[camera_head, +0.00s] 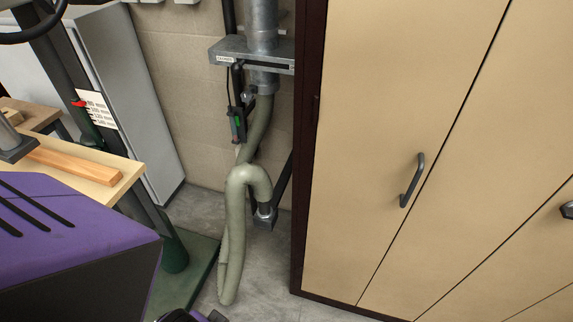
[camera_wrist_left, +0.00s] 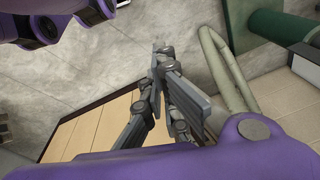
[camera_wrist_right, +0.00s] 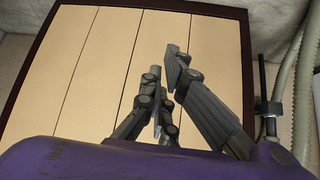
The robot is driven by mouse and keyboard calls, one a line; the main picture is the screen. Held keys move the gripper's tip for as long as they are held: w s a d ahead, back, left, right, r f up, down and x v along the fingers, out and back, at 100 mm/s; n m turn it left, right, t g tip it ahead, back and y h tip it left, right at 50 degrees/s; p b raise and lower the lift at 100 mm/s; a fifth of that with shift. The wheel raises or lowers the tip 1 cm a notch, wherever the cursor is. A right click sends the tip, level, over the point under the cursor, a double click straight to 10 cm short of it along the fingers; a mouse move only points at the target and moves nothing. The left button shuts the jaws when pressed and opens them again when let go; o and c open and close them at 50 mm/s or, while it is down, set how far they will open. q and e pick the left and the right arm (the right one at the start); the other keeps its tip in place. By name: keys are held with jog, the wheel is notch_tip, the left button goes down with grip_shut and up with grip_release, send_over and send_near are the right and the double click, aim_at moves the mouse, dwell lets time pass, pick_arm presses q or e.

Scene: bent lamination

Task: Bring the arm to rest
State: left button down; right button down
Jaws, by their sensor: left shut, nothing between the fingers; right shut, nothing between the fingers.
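My left gripper (camera_wrist_left: 160,62) shows in the left wrist view. Its grey fingers are close together and hold nothing, with floor and a pale panelled surface behind them. My right gripper (camera_wrist_right: 164,64) shows in the right wrist view. Its grey fingers are shut and empty in front of the pale cabinet doors. Neither gripper can be made out in the head view. Parts of my purple arms fill the edges of both wrist views.
A tall beige cabinet (camera_head: 385,70) with dark frame and handle (camera_head: 411,181) fills the right. A grey-green hose (camera_head: 236,230) hangs from metal ducting (camera_head: 262,50). A wooden bench top (camera_head: 85,172) with a timber strip (camera_head: 75,165) stands left. Bare concrete floor (camera_head: 265,265) lies between.

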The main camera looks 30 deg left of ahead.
pick_arm(q)
jog(key=w+d+f+t+h+p, duration=0.1)
jog(key=w+d+f+t, duration=0.2)
jog(key=w+f+t, duration=0.4)
jog(key=shift+w+d+f, duration=0.3)
jog(key=shift+w+f, duration=0.2)
jog(key=shift+w, duration=0.3)
dwell(0.3)
